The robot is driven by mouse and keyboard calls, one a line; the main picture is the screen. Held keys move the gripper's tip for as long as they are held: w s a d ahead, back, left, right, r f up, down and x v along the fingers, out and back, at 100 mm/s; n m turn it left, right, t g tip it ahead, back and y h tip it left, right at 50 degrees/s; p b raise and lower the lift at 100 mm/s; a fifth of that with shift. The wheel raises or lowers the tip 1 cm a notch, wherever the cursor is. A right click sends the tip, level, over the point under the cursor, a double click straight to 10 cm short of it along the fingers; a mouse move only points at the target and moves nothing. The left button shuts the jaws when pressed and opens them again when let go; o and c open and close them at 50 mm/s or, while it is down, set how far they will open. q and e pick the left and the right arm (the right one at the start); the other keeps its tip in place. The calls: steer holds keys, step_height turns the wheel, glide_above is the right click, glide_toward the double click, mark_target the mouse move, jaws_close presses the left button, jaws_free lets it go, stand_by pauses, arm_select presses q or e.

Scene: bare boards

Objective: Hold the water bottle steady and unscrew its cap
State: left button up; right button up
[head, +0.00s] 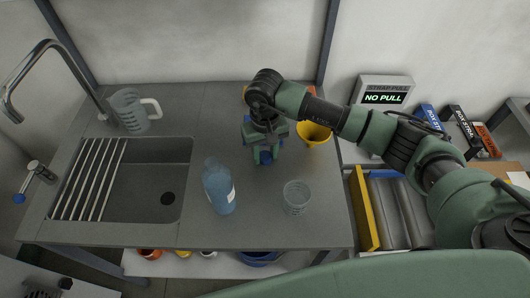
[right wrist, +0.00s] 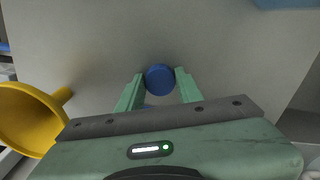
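The water bottle (head: 218,190) is blue and translucent with a pale label. It stands upright on the counter in the head view, and no cap shows on its top. My right gripper (head: 264,158) points down over the counter, to the right of the bottle and apart from it. A round blue cap (right wrist: 160,79) sits between the fingertips of my right gripper (right wrist: 160,82) in the right wrist view, with the fingers close against both sides. The cap also shows in the head view (head: 264,156). My left gripper is not in view.
A clear cup (head: 296,198) stands right of the bottle. A yellow funnel (head: 313,134) lies behind my right gripper and shows in the right wrist view (right wrist: 28,118). A sink (head: 150,190) and a jug (head: 130,110) are on the left. The counter's front edge is clear.

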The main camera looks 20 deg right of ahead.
steer(key=shift+o, duration=1.2)
